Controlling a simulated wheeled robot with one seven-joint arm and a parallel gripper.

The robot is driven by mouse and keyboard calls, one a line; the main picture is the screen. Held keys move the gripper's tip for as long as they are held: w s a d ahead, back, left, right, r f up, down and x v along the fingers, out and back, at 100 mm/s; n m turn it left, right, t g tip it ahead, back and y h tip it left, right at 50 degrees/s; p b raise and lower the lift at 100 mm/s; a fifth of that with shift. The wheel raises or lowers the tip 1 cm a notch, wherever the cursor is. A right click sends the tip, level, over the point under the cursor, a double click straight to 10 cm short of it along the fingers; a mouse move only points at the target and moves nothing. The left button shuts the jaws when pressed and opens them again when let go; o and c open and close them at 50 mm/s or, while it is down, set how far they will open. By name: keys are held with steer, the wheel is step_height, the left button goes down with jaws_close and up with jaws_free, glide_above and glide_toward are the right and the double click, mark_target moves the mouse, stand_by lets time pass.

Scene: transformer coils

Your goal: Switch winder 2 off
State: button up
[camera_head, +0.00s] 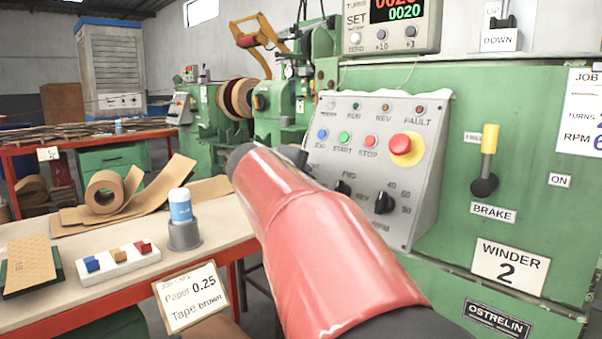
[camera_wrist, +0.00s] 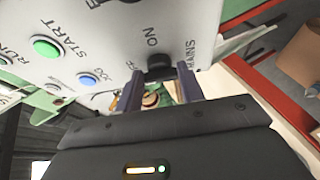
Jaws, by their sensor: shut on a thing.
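Winder 2 is the green machine on the right, with a "WINDER 2" sign (camera_head: 510,266) and a sloping grey control panel (camera_head: 425,180). In the wrist view my gripper (camera_wrist: 160,78) is shut on a black mains knob (camera_wrist: 160,62), one finger on each side. The knob sits between printed "ON" and "MAINS" labels; another label beside it is partly covered by a finger. Which way the knob points I cannot tell. In the head view my red arm covers the knob and most of my gripper.
The panel also carries a red stop knob (camera_head: 405,149), a green START button (camera_head: 344,138) and a black speed knob (camera_head: 384,202).

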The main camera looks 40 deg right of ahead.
stand_by(0.5)
steer(key=o, duration=1)
steer(key=v, duration=0.8)
steer(key=shift+b, duration=0.35)
steer(key=s+a+f+y, duration=0.3)
steer(key=a+f, duration=0.2)
steer(key=f, duration=0.2)
steer(key=s+a+f+m+y, duration=0.1)
steer(key=s+a+f+y, duration=0.2)
steer(key=a+f, duration=0.2)
step_height(320, 180, down, 2)
steer(key=shift+s+a+f, duration=0.2)
steer(key=shift+s+a, duration=0.1)
steer(key=shift+a, duration=0.05)
steer(key=s+a+f+m+y, duration=0.1)
steer(key=s+a+f+y, duration=0.1)
steer(key=s+a+f, duration=0.1)
steer(key=s+a+f+m+y, duration=0.1)
steer(key=s+a+f+y, duration=0.1)
steer(key=a+f, duration=0.3)
steer(key=s+a+f+g+y, duration=0.1)
steer(key=s+a+f+y, duration=0.1)
steer(key=s+a+f, duration=0.2)
steer(key=shift+s+a+f+m, duration=0.15)
steer(key=shift+f+m, duration=0.25)
steer(key=shift+f, duration=0.35)
